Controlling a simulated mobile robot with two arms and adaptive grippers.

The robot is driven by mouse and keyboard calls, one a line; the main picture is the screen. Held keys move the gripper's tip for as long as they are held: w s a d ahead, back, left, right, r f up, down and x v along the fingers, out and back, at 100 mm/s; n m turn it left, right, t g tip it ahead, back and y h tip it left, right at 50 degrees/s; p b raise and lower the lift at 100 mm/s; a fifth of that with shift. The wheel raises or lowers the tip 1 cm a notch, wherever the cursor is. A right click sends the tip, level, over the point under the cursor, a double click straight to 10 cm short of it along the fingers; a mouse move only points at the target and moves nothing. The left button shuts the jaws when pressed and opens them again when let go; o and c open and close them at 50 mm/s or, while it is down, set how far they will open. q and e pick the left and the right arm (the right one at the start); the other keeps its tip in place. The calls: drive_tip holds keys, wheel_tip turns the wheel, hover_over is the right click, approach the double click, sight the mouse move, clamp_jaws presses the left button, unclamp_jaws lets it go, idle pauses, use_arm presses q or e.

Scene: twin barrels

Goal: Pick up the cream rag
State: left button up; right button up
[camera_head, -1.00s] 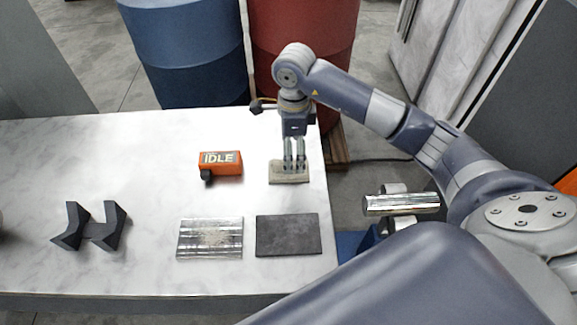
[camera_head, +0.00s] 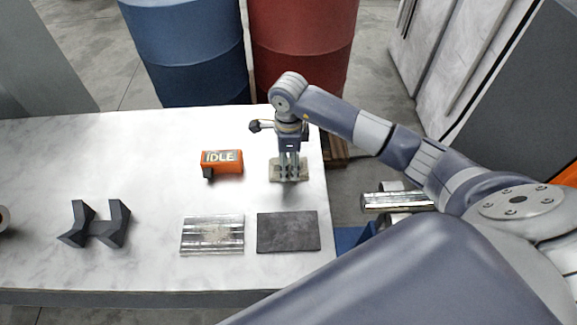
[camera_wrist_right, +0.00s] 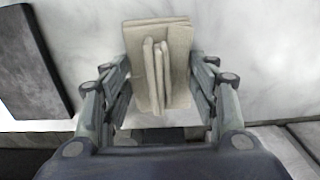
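The cream rag (camera_head: 275,176) lies flat near the right end of the white table. In the right wrist view the rag (camera_wrist_right: 140,88) has a raised, pinched-up fold (camera_wrist_right: 158,72) along its middle. My right gripper (camera_head: 289,176) points down over the rag and hides part of it. In the right wrist view its fingers (camera_wrist_right: 158,78) stand apart, one on each side of the rag, with a gap to the fold. My left gripper is not in view.
An orange box marked IDLE (camera_head: 221,162) stands left of the rag. A dark plate (camera_head: 288,232) and a shiny metal plate (camera_head: 212,235) lie nearer. A dark V-shaped stand (camera_head: 95,224) is at left. Blue (camera_head: 188,55) and red (camera_head: 303,45) barrels stand behind the table.

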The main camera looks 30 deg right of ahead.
idle(0.3)
drive_tip(key=shift+w+r+b, duration=0.1)
drive_tip(key=shift+r+b, duration=0.25)
drive_tip(key=shift+r, duration=0.2)
wheel_tip(320, 180, up, 2)
drive_tip(key=shift+r+b, duration=0.1)
drive_tip(key=shift+b, duration=0.45)
drive_tip(key=s+a+b, duration=0.1)
drive_tip(key=s+a, duration=0.1)
drive_tip(key=a, duration=0.2)
drive_tip(key=s+a+r+b, duration=0.1)
drive_tip(key=s+a, duration=0.1)
drive_tip(key=a, duration=0.3)
drive_tip(key=s+a+b, duration=0.1)
drive_tip(key=a+b, duration=0.1)
drive_tip(key=a, duration=0.2)
drive_tip(key=shift+s+a+r, duration=0.2)
drive_tip(key=shift+s+a, duration=0.05)
drive_tip(key=shift+s, duration=0.15)
drive_tip(key=shift+s+a+r, duration=0.1)
drive_tip(key=shift+s+a, duration=0.25)
drive_tip(key=shift+a, duration=0.3)
drive_tip(key=o, duration=0.5)
drive_tip(key=c, duration=0.4)
drive_tip(key=shift+o, duration=0.2)
drive_tip(key=shift+w, duration=0.1)
